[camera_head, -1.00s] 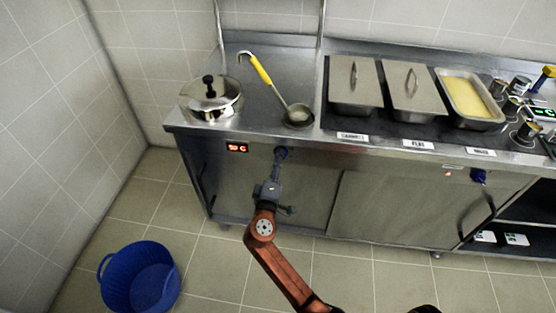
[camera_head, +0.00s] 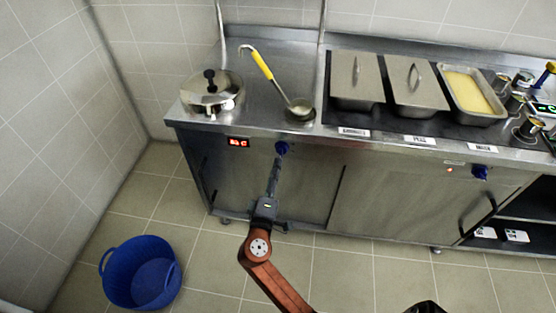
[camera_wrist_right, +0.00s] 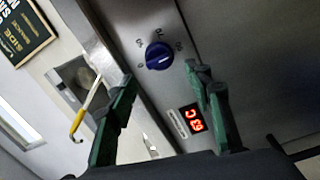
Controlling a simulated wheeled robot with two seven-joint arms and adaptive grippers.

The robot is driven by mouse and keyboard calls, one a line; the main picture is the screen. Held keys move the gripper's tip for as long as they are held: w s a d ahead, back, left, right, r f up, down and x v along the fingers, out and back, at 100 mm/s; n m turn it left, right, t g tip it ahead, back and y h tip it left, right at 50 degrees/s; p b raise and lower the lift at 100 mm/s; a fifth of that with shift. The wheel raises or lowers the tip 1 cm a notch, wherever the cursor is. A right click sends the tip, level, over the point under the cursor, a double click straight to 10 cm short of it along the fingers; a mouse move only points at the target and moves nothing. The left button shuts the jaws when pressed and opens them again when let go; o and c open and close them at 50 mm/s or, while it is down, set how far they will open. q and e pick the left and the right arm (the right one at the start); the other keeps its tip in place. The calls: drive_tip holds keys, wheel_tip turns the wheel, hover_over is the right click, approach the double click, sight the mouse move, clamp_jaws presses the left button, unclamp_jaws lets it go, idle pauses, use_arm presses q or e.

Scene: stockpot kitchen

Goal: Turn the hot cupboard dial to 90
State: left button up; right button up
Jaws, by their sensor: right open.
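A blue dial (camera_head: 281,148) sits on the steel counter's front, right of a red lit display (camera_head: 238,143). In the right wrist view the dial (camera_wrist_right: 158,56) has a pale pointer line and printed marks around it; the numbers are too small to read surely. The display (camera_wrist_right: 196,125) there shows red digits, turned over and hard to read. My right gripper (camera_head: 275,172) is just below and in front of the dial. In the right wrist view its green fingers (camera_wrist_right: 164,85) are open, apart from the dial, with nothing between them. My left gripper is not in view.
A second blue dial (camera_head: 479,172) sits farther right on the front. A blue tub (camera_head: 140,274) stands on the floor at left.

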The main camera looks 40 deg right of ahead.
drive_tip(key=v, duration=0.5)
drive_tip(key=shift+d, duration=0.1)
idle(0.3)
